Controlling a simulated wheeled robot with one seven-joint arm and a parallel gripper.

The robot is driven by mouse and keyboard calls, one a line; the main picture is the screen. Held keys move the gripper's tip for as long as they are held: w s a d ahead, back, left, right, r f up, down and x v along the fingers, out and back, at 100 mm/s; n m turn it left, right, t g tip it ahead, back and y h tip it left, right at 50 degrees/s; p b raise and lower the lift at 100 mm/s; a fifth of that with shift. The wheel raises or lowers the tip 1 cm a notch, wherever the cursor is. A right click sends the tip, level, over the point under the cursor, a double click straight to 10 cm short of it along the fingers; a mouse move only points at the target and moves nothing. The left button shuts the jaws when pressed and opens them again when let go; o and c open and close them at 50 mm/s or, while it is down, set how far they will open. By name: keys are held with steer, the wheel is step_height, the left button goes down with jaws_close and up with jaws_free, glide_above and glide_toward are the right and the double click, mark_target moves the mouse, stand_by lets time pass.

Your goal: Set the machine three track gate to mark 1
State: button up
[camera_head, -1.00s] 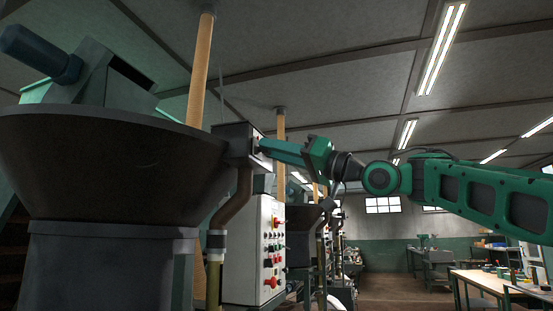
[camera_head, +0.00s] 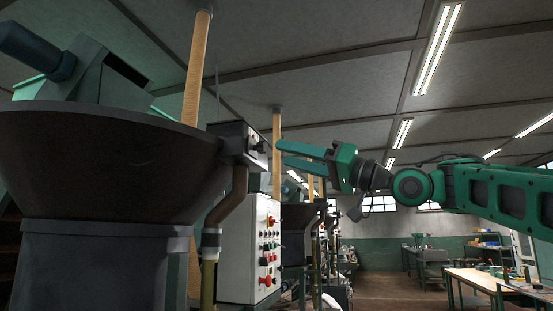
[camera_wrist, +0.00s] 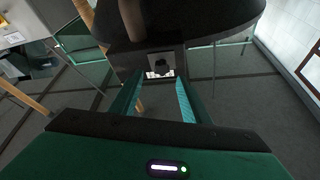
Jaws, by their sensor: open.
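A dark metal box (camera_head: 238,144) sits on the side of the large dark hopper (camera_head: 100,165), above a brown pipe; I take it to be the track gate. In the wrist view the box (camera_wrist: 178,57) shows ahead, with a dark knob and a pale plate (camera_wrist: 152,74); marks on it are too small to read. My green gripper (camera_head: 283,154) is open and empty, a short gap to the right of the box. In the wrist view my fingers (camera_wrist: 159,90) reach toward the box from both sides, apart from it.
A wooden post (camera_head: 196,70) rises behind the hopper. More machines (camera_head: 300,225) stand in a row beyond. Workbenches (camera_head: 470,277) are at the right; the aisle floor is clear.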

steer(key=shift+v, duration=2.2)
steer(key=w+d+f+m+t+h, duration=0.25)
steer(key=w+d+f+h, duration=0.2)
steer(key=f, duration=0.45)
steer(key=w+d+f+m+t+h, duration=0.2)
steer(key=w+d+f+m+h, duration=0.15)
steer(key=d+f+h, duration=0.4)
steer(key=s+d+f+m+g+h, duration=0.2)
steer(key=d+f, duration=0.3)
steer(key=f, duration=0.5)
steer(key=s+d+f+m+g+h, duration=0.1)
steer(key=s+d+f+m+h, duration=0.3)
steer(key=f, duration=0.6)
steer(key=s+d+f+g+h, duration=0.2)
steer(key=s+d+f+g, duration=0.45)
steer(key=s+f, duration=0.7)
steer(key=s+d+f+m+g, duration=0.1)
steer(key=s+f+g, duration=0.1)
steer(key=s+f, duration=0.4)
steer(key=s+d+f+m+g, duration=0.2)
steer(key=s+f, duration=0.4)
steer(key=s, duration=0.7)
steer(key=shift+d+f+g, duration=0.25)
steer(key=shift+g, duration=0.35)
